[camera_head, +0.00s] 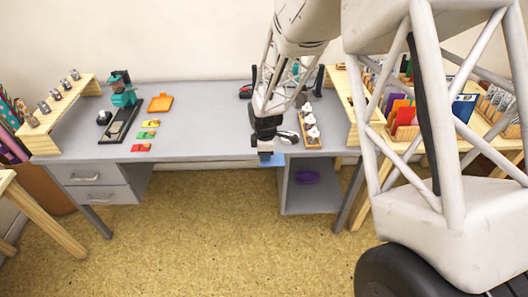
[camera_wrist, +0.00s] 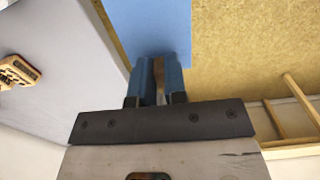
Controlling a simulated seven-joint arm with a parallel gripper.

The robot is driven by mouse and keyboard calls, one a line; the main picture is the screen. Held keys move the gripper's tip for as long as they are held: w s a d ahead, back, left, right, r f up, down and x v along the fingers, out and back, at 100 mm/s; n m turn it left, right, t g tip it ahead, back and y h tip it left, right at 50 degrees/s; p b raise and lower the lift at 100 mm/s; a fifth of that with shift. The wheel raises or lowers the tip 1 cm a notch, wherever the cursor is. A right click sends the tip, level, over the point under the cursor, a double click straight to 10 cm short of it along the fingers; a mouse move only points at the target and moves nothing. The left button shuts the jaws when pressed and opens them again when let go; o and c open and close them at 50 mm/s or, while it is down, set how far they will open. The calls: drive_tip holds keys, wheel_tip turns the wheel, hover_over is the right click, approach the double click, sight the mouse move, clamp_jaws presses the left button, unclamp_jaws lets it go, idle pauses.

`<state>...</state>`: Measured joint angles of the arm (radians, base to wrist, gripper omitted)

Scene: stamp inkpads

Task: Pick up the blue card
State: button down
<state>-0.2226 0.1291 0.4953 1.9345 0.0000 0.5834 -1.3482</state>
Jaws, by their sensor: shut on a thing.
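The blue card (camera_head: 274,161) is at the front edge of the grey desk, right of its middle. It lies flat or nearly so and sticks out past the edge, over the floor. My gripper (camera_head: 265,154) is right above it, pointing down. In the wrist view the blue card (camera_wrist: 155,25) extends away from the fingertips of my gripper (camera_wrist: 159,65), which are shut on its near edge. The near edge is hidden by the fingers. I cannot tell whether the card still touches the desk.
The grey desk (camera_head: 205,128) holds a teal stamp press (camera_head: 122,92), an orange inkpad (camera_head: 160,102), small coloured pads (camera_head: 148,134) and a wooden stamp rack (camera_head: 310,130) close to my gripper's right. A purple object (camera_head: 307,177) sits on the shelf below. Open floor lies in front.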

drive_tip(key=shift+w, duration=0.1)
idle(0.6)
drive_tip(key=shift+w+r, duration=0.1)
drive_tip(key=shift+w, duration=0.65)
drive_tip(key=w+d, duration=0.1)
drive_tip(key=w, duration=0.6)
drive_tip(key=w+d, duration=0.1)
drive_tip(key=w, duration=1.4)
drive_tip(key=shift+w+d+r, duration=0.1)
drive_tip(key=shift+d+r, duration=0.2)
drive_tip(key=shift+d, duration=0.1)
drive_tip(key=shift+w+d, duration=0.2)
drive_tip(key=shift+w, duration=0.5)
drive_tip(key=shift+w, duration=0.1)
drive_tip(key=shift+w+a+f, duration=0.25)
drive_tip(key=shift+w+a, duration=0.1)
drive_tip(key=shift+w, duration=2.25)
drive_tip(key=shift+w+a+f, duration=0.25)
drive_tip(key=shift+w+a, duration=0.05)
drive_tip(key=shift+w, duration=2.35)
drive_tip(key=shift+w+a+f, duration=0.25)
drive_tip(key=shift+w+a, duration=0.1)
drive_tip(key=shift+w, duration=2.25)
